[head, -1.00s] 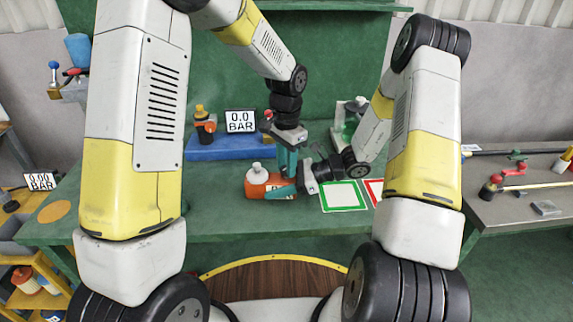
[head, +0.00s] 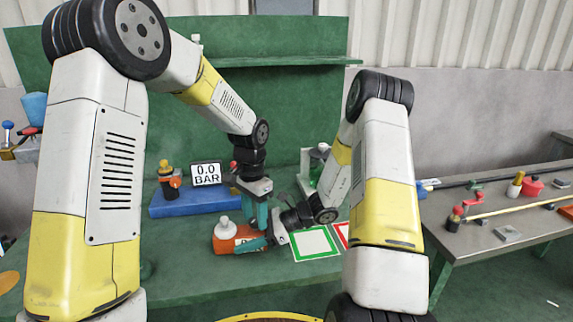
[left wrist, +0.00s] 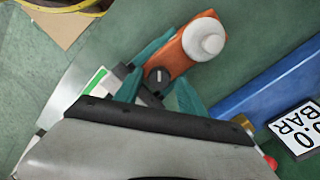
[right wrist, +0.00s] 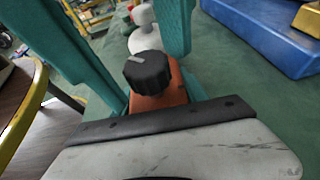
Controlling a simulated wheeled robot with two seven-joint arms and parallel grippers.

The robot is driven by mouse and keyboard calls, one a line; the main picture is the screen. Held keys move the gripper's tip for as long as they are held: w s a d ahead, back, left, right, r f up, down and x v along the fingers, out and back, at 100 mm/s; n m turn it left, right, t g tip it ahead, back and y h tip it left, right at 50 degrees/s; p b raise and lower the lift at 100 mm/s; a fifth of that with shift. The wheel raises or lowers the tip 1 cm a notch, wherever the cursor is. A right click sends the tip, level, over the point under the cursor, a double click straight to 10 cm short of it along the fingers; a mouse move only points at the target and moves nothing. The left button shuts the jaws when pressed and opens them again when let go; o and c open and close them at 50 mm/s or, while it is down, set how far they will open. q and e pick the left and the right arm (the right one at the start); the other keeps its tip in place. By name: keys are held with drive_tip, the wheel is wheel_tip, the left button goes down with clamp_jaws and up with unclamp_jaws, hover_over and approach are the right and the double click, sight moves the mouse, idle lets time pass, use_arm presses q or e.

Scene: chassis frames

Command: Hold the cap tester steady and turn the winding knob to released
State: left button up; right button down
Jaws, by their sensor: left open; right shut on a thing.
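The cap tester is an orange block (head: 223,246) with a white round cap (head: 226,229) at one end; it lies on the green bench. Its black winding knob (right wrist: 148,72) has a pale pointer line, and the knob also shows in the left wrist view (left wrist: 158,78). My right gripper (head: 252,243) is shut on the orange body, its teal fingers on both sides in the right wrist view. My left gripper (head: 262,222) points down above the knob end, open, with the knob between its fingers in the left wrist view. The knob is hidden in the head view.
A blue base (head: 190,202) with a 0.0 BAR display (head: 206,174) stands behind the tester. A green-bordered white square (head: 315,243) lies to the right, with a red-bordered one (head: 342,234) partly hidden by my right arm. A grey side table (head: 500,225) stands further right.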

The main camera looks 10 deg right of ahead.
sight(255, 219)
use_arm(q)
drive_tip(key=m, duration=0.4)
drive_tip(key=shift+s+f, duration=0.1)
drive_tip(key=m, duration=0.5)
wheel_tip(255, 219, up, 13)
drive_tip(key=w+d+r+n+t+h, duration=0.3)
drive_tip(key=w+d, duration=0.3)
drive_tip(key=d, duration=0.4)
drive_tip(key=w+d+r+n+t+h, duration=0.3)
drive_tip(key=w+d, duration=0.4)
drive_tip(key=d, duration=0.3)
drive_tip(key=r+n+h, duration=0.1)
drive_tip(key=n+h, duration=0.1)
drive_tip(key=shift+w+d+r+h, duration=0.15)
drive_tip(key=shift+d+r+h, duration=0.15)
drive_tip(key=shift+d, duration=0.05)
